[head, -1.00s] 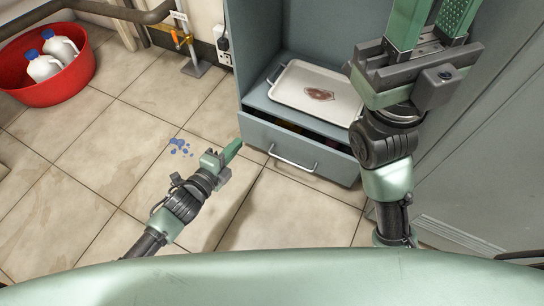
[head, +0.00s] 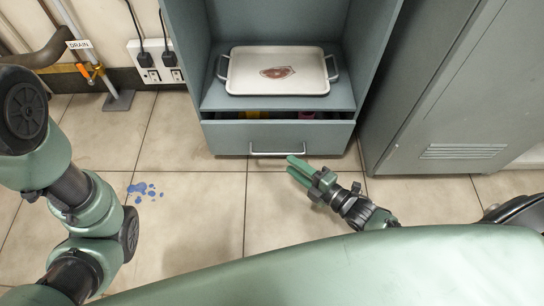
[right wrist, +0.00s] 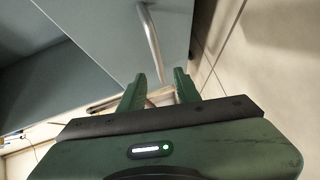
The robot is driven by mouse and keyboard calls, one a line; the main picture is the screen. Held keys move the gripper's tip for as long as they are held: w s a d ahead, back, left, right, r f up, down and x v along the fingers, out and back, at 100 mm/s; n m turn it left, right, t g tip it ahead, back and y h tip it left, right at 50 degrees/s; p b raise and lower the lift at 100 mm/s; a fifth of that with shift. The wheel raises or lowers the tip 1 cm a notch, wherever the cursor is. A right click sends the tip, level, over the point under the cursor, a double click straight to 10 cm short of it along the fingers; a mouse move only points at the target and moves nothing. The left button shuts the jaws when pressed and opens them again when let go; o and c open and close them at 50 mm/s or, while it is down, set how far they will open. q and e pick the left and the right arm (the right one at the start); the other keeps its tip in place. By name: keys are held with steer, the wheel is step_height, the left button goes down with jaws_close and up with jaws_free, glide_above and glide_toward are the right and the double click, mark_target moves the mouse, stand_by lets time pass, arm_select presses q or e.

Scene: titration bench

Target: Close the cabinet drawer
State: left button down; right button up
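The grey cabinet drawer (head: 228,138) is partly open below the cabinet's shelf. A narrow gap behind its front shows yellow and pink contents. Its metal bar handle (head: 278,153) faces me. My right gripper (head: 290,163) is low in front of the drawer, close to the handle's right part. In the right wrist view, its two green fingers (right wrist: 159,78) stand apart, and the handle (right wrist: 151,38) runs down toward the gap between them. I cannot tell whether they touch it. My left arm shows at the left of the head view, but its gripper is out of view.
A white tray (head: 246,72) with a brown stain lies on the shelf above the drawer. A tall grey cabinet (head: 425,105) stands at the right. Blue spots (head: 142,190) mark the tiled floor. Outlets and a pipe are at the back left. Floor before the drawer is mostly clear.

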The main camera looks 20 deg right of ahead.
mark_target(277, 153)
steer(key=b+x, duration=0.4)
steer(key=x, duration=0.3)
steer(key=shift+d+f, duration=0.1)
steer(key=shift+f, duration=0.05)
steer(key=shift+w+a, duration=0.2)
steer(key=shift+w, duration=0.1)
jaws_close()
stand_by(0.9)
